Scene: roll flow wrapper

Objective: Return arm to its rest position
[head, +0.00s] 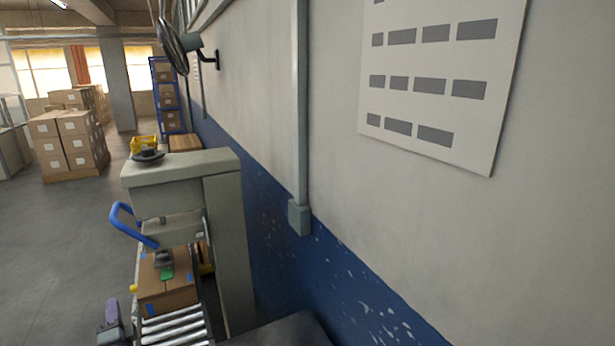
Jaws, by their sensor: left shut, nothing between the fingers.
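My left gripper (112,312) shows small at the lower left, as a grey body with a purple-tinted upper part. It is shut, with nothing held. It is beside the lower left side of a roller conveyor (174,328); I cannot tell whether it is in front of it or touching. The rest of the left arm does not show clearly. My right gripper is not in view.
A grey carton machine (228,235) with a blue handle (135,227) stands by the blue-and-white wall (270,150). A cardboard box (168,297) sits at the rollers. Stacked cartons (72,142) stand far left; floor there is clear.

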